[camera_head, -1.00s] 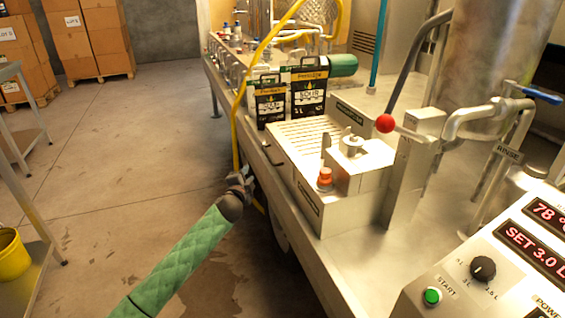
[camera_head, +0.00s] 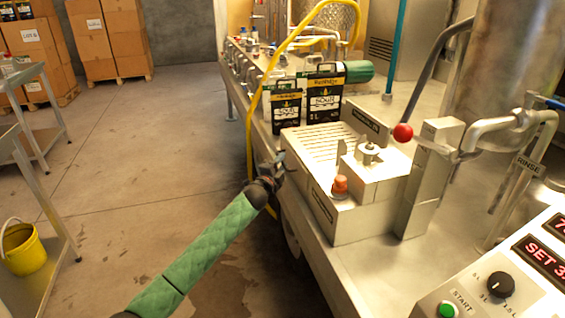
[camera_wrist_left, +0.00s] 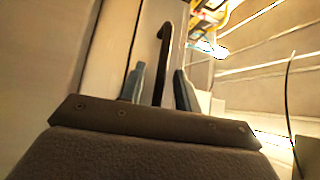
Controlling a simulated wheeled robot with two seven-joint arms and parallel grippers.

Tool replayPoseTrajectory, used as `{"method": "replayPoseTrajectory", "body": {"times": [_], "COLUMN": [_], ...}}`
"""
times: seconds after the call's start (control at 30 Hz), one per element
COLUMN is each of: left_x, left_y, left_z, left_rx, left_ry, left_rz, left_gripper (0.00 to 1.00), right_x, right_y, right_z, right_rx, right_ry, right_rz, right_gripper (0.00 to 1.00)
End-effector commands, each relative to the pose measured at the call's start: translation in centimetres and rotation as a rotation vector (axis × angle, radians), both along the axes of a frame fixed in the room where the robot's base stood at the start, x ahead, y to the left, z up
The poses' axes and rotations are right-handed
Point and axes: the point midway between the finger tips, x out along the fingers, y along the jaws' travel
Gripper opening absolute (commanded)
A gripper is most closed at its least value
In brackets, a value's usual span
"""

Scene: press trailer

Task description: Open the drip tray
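The drip tray area is the pale slatted top (camera_head: 318,143) of the metal unit on the trailer's edge. Its front face is partly hidden behind my left gripper (camera_head: 279,163). That gripper is at the face, below the slats. In the left wrist view a dark, hooked bar handle (camera_wrist_left: 162,62) stands out from a pale panel (camera_wrist_left: 115,45). My left gripper's two grey-blue fingers (camera_wrist_left: 159,88) are apart, with the handle between them. Gaps seem to show on both sides of the bar. My right gripper is in neither view.
Two dark pouches (camera_head: 323,98) stand behind the slatted top. A yellow hose (camera_head: 250,130) hangs down close behind my left gripper. An orange-red knob (camera_head: 340,185) and a red ball lever (camera_head: 403,132) are to the right. The floor (camera_head: 150,160) to the left is open.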

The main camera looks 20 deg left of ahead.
Motion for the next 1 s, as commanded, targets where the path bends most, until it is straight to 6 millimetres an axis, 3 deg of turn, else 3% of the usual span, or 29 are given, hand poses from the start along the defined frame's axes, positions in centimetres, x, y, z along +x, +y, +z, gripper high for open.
{"method": "replayPoseTrajectory", "body": {"times": [0.43, 0.47, 0.6, 0.63, 1.0], "left_x": [1.06, 1.06, 1.05, 1.05, 0.44], "left_y": [-0.21, -0.21, -0.21, -0.21, 0.69], "left_z": [0.13, 0.13, 0.13, 0.12, 0.17], "left_rx": [0.0, 0.0, 0.0, 0.0, 0.001], "left_ry": [0.001, 0.001, 0.001, 0.001, 0.002], "left_rz": [0.0, 0.0, 0.0, 0.0, 0.001], "left_gripper": [0.33, 0.31, 0.03, 0.0, 0.0], "right_x": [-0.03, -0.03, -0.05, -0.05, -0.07], "right_y": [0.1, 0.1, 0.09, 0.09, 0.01], "right_z": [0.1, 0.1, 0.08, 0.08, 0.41], "right_rx": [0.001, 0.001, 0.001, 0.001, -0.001], "right_ry": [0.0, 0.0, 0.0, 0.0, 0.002], "right_rz": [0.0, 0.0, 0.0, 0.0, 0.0], "right_gripper": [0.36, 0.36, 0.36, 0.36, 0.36]}}
